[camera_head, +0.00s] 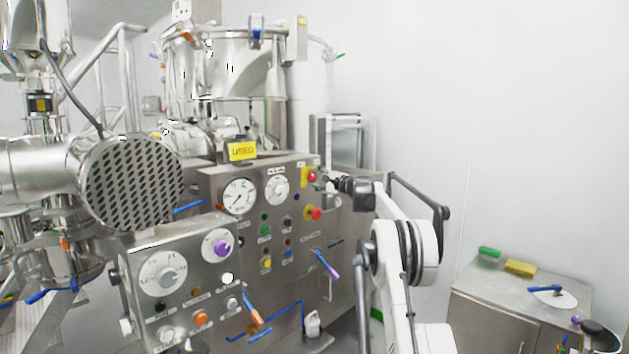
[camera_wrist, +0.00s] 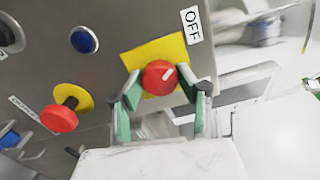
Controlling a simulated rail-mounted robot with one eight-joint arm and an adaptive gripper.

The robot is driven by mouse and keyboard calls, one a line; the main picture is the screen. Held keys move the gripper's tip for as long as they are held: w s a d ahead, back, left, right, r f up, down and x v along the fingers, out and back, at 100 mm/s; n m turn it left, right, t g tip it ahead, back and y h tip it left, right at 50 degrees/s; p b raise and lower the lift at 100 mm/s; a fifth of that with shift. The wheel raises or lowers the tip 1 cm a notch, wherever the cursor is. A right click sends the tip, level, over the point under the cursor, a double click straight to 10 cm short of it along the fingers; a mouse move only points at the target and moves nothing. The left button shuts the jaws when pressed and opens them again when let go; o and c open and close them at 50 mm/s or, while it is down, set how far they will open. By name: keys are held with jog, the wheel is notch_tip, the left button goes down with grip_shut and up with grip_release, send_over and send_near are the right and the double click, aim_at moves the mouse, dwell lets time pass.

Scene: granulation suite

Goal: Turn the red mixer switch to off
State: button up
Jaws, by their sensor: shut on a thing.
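The red mixer switch (camera_head: 312,176) is a round red knob on a yellow square plate, at the upper right of the steel control panel. In the wrist view the knob (camera_wrist: 159,77) carries a short white mark slanting to the upper right. A white OFF label (camera_wrist: 192,25) sits above and right of the yellow plate (camera_wrist: 158,52). My gripper (camera_head: 327,180) reaches the panel from the right. Its green-padded fingers (camera_wrist: 160,85) are shut around the knob, one on each side. The finger pads partly hide the lower plate.
A red button on a yellow disc (camera_head: 314,213) is just below the switch and shows left in the wrist view (camera_wrist: 60,118). Gauges (camera_head: 239,196) and several coloured buttons fill the panel. A steel cabinet (camera_head: 515,285) stands at right; floor space lies between.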

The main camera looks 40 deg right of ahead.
jog(key=shift+n, duration=1.1)
jog(key=o, duration=1.1)
jog(key=shift+o, duration=0.2)
jog(key=s+d, duration=0.1)
jog(key=s, duration=1.1)
jog(key=shift+d, duration=0.4)
jog(key=shift+w, duration=0.1)
